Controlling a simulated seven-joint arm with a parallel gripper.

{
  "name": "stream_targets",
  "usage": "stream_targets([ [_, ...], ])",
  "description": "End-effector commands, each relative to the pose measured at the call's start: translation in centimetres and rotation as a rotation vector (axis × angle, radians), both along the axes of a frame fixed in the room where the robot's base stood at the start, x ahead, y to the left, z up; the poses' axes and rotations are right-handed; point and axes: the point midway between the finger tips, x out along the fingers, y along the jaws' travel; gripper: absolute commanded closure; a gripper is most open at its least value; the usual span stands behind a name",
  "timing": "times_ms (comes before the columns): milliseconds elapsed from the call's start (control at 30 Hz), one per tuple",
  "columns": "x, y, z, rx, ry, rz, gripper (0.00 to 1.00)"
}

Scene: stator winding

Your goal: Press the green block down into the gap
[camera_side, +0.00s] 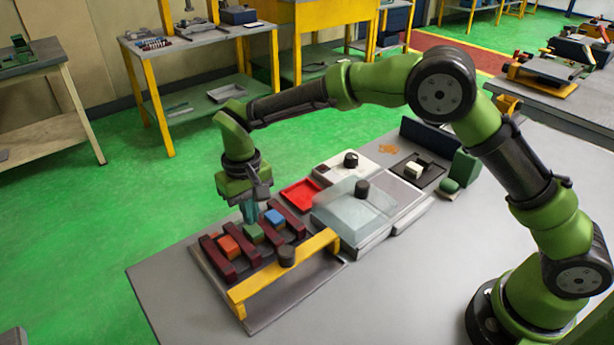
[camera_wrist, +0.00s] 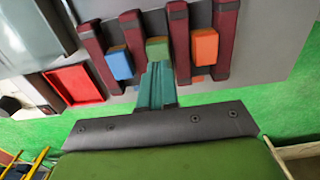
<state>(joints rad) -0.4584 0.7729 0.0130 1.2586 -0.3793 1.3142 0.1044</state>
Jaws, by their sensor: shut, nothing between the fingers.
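The green block (camera_side: 254,234) sits between two dark red bars of the fixture, in the middle between a blue block (camera_side: 274,217) and an orange block (camera_side: 228,245). In the wrist view the green block (camera_wrist: 158,48) shows just beyond my fingertips. My gripper (camera_side: 250,218) points down above the green block, with its teal fingers shut and empty; they also show in the wrist view (camera_wrist: 157,72). I cannot tell whether the fingertips touch the block. The gap under the block is hidden.
Dark red bars (camera_wrist: 179,42) flank the blocks. A yellow bar with a black knob (camera_side: 287,256) runs along the fixture's near side. A red tray (camera_side: 300,194) and a clear-covered box (camera_side: 355,215) stand to the right. Bare grey table (camera_side: 160,283) lies left of the fixture.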

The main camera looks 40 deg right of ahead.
Motion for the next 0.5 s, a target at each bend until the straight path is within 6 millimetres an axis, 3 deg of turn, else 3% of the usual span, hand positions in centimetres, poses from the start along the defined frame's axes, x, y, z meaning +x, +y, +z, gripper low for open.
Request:
stream_targets([
  [500,0.1,0.1,4.3,0.003,-0.005,0.001,1.0],
])
